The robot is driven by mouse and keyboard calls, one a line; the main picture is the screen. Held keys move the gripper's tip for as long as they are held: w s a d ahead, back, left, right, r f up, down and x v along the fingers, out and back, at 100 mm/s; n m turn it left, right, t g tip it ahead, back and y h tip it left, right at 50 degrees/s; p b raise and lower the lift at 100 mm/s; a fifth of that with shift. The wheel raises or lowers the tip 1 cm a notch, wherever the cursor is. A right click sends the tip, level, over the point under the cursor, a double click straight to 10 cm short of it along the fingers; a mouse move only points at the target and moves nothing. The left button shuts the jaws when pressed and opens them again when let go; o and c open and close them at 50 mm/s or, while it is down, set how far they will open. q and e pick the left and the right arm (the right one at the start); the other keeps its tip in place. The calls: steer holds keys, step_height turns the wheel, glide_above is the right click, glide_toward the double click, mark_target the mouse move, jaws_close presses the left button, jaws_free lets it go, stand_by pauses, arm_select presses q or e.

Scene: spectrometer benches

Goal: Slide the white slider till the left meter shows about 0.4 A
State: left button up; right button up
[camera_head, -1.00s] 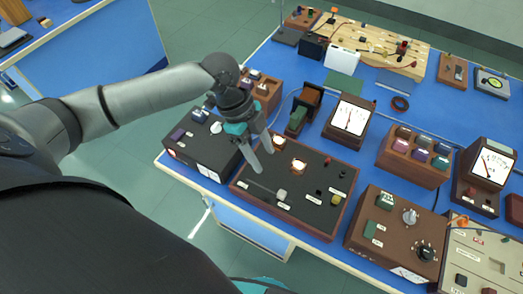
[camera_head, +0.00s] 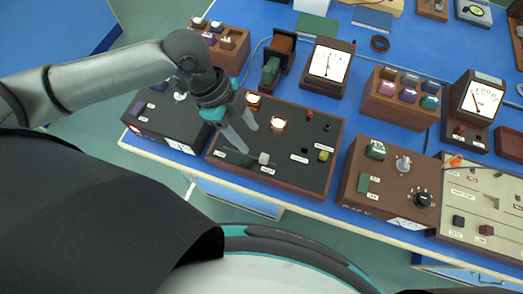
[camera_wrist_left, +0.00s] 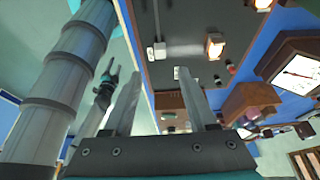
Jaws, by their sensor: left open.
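The white slider (camera_head: 263,158) sits at the right end of its slot, near the front edge of a dark panel with a wooden frame (camera_head: 335,138). In the left wrist view the slider (camera_wrist_left: 159,50) shows as a pale knob on its slot. The left meter (camera_head: 328,63) stands behind the panel, its red needle close to upright; the scale numbers are too small to read. My left gripper (camera_head: 248,139) is open and empty, above the panel just left of the slider and apart from it. Its two fingers (camera_wrist_left: 158,76) are spread in the left wrist view.
Two lit lamps (camera_head: 278,123) and a yellow knob (camera_head: 323,155) stand on the panel. A black box (camera_head: 165,122) is to the left, a brown box with a dial (camera_head: 390,185) to the right. A second meter (camera_head: 481,100) stands at the far right.

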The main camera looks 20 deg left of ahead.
mark_target(264, 157)
arm_select(q)
steer(key=b+x, duration=0.1)
steer(key=x, duration=0.8)
steer(key=shift+w+f, duration=0.1)
steer(key=shift+f, duration=0.15)
steer(key=shift+c, duration=0.3)
jaws_close()
stand_by(0.6)
